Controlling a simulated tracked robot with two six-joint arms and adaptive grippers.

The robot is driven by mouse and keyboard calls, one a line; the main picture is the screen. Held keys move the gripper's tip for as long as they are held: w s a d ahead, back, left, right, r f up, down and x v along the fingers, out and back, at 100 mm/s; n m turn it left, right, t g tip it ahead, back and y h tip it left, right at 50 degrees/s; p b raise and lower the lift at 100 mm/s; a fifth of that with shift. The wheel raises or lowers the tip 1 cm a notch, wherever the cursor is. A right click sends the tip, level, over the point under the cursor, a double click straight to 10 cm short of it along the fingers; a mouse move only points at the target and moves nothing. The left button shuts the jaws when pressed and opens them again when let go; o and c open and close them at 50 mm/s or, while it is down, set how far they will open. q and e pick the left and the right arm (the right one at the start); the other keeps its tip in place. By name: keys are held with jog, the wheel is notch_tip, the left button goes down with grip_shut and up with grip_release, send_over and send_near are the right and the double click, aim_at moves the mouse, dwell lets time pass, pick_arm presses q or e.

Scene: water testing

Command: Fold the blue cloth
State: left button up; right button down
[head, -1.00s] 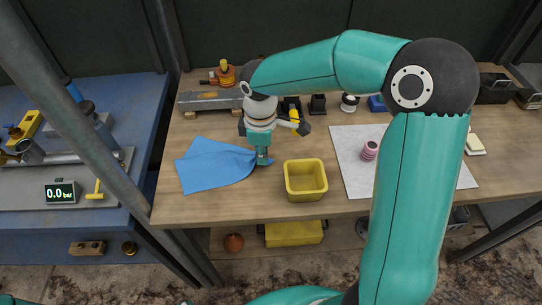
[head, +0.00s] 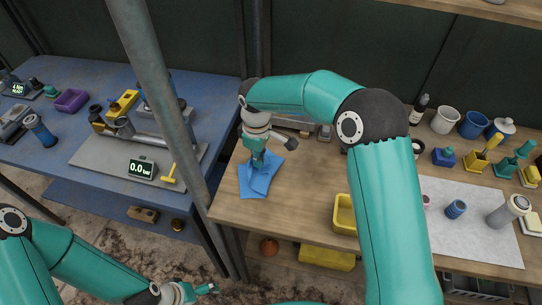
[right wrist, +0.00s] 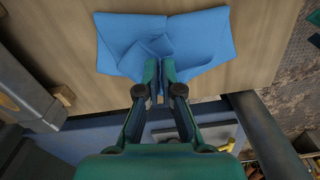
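The blue cloth (head: 258,184) lies on the left end of the wooden table, partly doubled over, with a creased flap on top. My right gripper (head: 258,160) points down at its upper part in the head view. In the right wrist view the cloth (right wrist: 205,38) spreads to both sides of the right gripper (right wrist: 159,70). Its fingers are close together, with a pinched fold of cloth between their tips. My left gripper (head: 200,289) is low in the head view, away from the table; its finger opening is unclear.
A yellow bin (head: 345,214) stands right of the cloth, partly behind my right arm. A white mat (head: 470,235) with small containers lies farther right. A metal post (head: 160,90) stands at left, before a blue bench (head: 90,115). Bare wood (head: 300,205) separates cloth and bin.

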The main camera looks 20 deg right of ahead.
jog(key=shift+w+a+f, duration=0.2)
jog(key=shift+f, duration=0.05)
jog(key=shift+c, duration=1.6)
grip_release()
jog(key=shift+r, duration=0.1)
notch_tip(320, 180, up, 9)
jog(key=p, duration=0.6)
jog(key=shift+s, duration=0.1)
